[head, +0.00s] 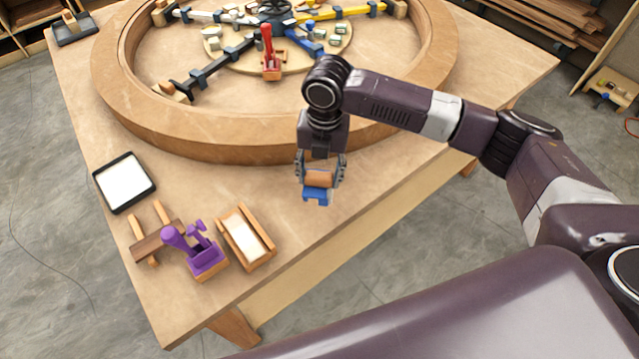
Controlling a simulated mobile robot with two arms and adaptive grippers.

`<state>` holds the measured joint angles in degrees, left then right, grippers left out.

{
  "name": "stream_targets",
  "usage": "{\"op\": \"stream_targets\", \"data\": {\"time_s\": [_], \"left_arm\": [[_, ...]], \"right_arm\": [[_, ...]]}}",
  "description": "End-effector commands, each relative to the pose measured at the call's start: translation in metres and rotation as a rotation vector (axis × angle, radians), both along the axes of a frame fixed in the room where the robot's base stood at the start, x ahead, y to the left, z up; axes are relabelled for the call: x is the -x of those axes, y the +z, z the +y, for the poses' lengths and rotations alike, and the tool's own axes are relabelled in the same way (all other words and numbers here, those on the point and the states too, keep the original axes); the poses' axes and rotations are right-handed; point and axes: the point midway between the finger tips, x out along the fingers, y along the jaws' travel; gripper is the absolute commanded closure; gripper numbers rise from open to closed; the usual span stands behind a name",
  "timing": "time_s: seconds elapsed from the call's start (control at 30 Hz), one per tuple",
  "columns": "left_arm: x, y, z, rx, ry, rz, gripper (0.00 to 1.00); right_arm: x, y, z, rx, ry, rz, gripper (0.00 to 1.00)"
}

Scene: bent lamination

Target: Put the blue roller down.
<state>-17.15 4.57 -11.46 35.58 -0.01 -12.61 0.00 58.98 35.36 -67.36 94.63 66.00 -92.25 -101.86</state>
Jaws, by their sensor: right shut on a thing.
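The blue roller (317,195) is in my right gripper (320,172), whose fingers are shut on either side of it. Its blue part shows below the fingers, with an orange-brown part between them. It is over the front part of the wooden table (380,195), in front of the round wooden ring. I cannot tell whether the roller touches the table top. Part of it is hidden by the fingers. My left gripper is not in view.
The large wooden ring (200,130) fills the back of the table, with a red-handled tool (268,60) inside. At the front left are a purple tool (200,255), a wooden tray (232,222) and a black-rimmed white tray (125,182). The table is clear around my right gripper.

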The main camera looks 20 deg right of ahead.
Motion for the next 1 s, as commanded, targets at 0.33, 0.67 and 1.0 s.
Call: {"op": "stream_targets", "data": {"time_s": [0.33, 0.67, 1.0], "left_arm": [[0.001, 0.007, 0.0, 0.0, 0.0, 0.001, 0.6], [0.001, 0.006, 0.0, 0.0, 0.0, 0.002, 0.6], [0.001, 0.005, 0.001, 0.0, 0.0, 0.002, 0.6]], "right_arm": [[0.0, -0.042, 0.0, 0.001, 0.0, 0.0, 0.87], [0.0, -0.046, 0.0, 0.0, 0.0, -0.001, 0.87], [0.002, -0.059, -0.001, 0.004, 0.0, 0.004, 0.87]]}}
